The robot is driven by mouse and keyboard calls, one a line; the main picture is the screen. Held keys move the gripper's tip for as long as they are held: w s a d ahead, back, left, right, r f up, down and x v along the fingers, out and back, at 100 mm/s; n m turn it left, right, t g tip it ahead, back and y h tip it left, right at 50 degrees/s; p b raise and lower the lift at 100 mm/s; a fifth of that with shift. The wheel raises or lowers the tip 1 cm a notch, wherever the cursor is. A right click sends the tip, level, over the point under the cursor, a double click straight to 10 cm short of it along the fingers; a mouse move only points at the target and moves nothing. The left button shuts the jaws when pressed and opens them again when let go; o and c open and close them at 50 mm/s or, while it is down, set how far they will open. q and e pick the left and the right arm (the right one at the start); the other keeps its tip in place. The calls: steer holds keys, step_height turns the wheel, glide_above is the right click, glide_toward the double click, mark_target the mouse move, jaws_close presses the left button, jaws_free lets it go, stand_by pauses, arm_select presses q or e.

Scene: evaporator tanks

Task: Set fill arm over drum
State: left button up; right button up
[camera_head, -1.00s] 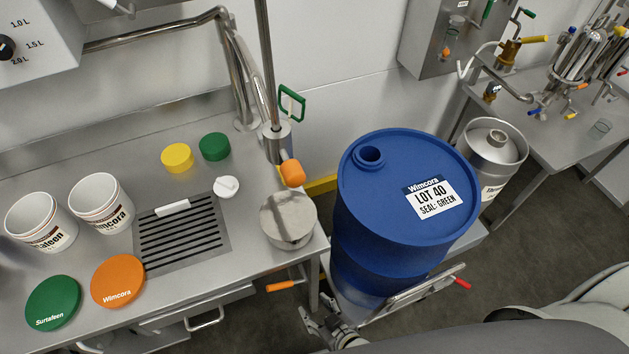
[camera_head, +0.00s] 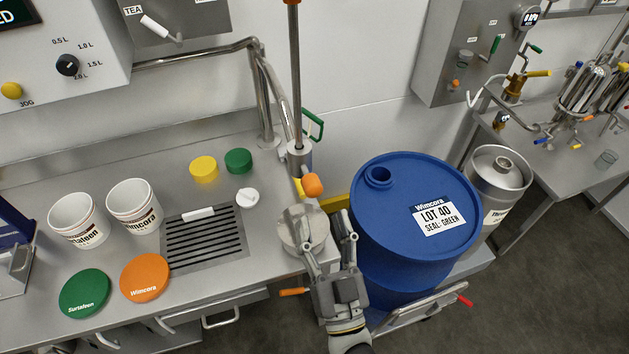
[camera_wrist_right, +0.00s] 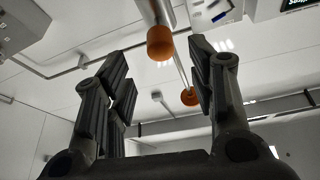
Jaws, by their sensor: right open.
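The fill arm is steel pipework with an upright rod (camera_head: 296,90), a collar (camera_head: 299,152) and an orange-ended handle (camera_head: 312,185). It stands over the bench's right end, left of the drum. The blue drum (camera_head: 400,215) is upright, with a round opening (camera_head: 378,176) at its top left and a label reading "LOT 40 SEAL: GREEN". My right gripper (camera_head: 322,218) is open and empty, pointing up below the orange handle, beside the drum. In the right wrist view an orange end (camera_wrist_right: 160,43) shows between and beyond the open fingers (camera_wrist_right: 160,65). My left gripper is not in view.
A steel pot (camera_head: 300,228) stands at the bench's right end, partly behind my right gripper. Yellow (camera_head: 204,169) and green (camera_head: 238,161) caps, white tubs (camera_head: 134,208) and flat lids (camera_head: 145,277) are on the bench. A steel keg (camera_head: 498,180) stands behind the drum.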

mark_target(312, 185)
steer(key=p+x, duration=0.2)
steer(key=x, duration=0.6)
steer(key=shift+w, duration=0.15)
steer(key=shift+c, duration=0.4)
jaws_close()
